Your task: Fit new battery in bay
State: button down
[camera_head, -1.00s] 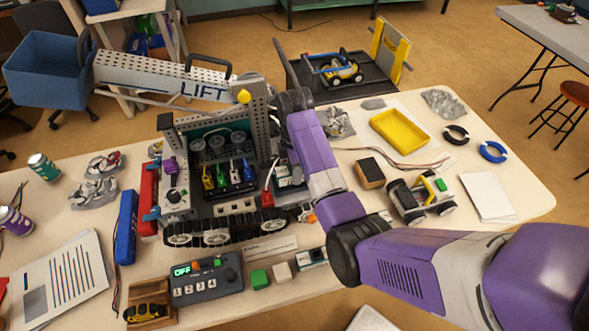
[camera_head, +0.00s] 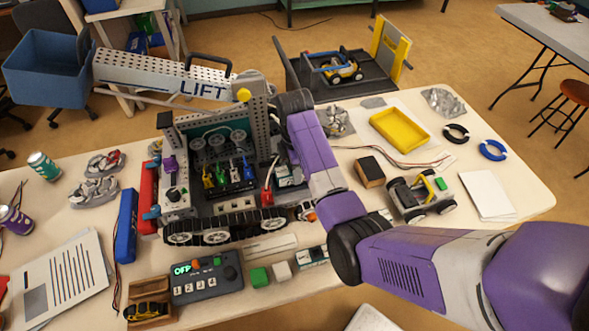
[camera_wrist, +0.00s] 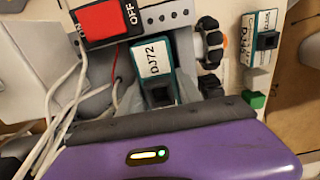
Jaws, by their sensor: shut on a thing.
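A blue battery pack (camera_head: 126,228) lies on the table, left of the tracked robot (camera_head: 225,215). A red battery-like pack (camera_head: 147,198) stands against that robot's left side. My gripper (camera_wrist: 162,88) is low at the robot's right side, with its grey fingers around a teal module with a white "DJ72" label (camera_wrist: 154,60), shut on it. The module partly shows in the head view (camera_head: 288,174). My purple arm hides most of the gripper there. A red ON/OFF switch (camera_wrist: 104,22) and white wires are close beside the fingers. I cannot tell which opening is the bay.
A grey control box (camera_head: 207,278) reading OFF stands in front of the tracked robot. Another teal module (camera_head: 311,257) lies at the table's front edge. The lift arm (camera_head: 165,78) overhangs the back left. A small wheeled car (camera_head: 420,195) and yellow tray (camera_head: 399,130) are at right.

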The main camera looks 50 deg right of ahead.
jog(key=shift+f, duration=0.5)
dwell(0.7)
jog(key=shift+s+f, duration=0.25)
jog(key=shift+f, duration=0.65)
dwell(0.4)
jog(key=c, duration=0.7)
grip_release()
jog(key=shift+a, duration=0.1)
jog(key=shift+w+r, duration=0.15)
jog(key=shift+r, duration=1.75)
jog(key=shift+w+r, duration=0.1)
jog(key=shift+r, duration=1.75)
jog(key=shift+s, duration=0.1)
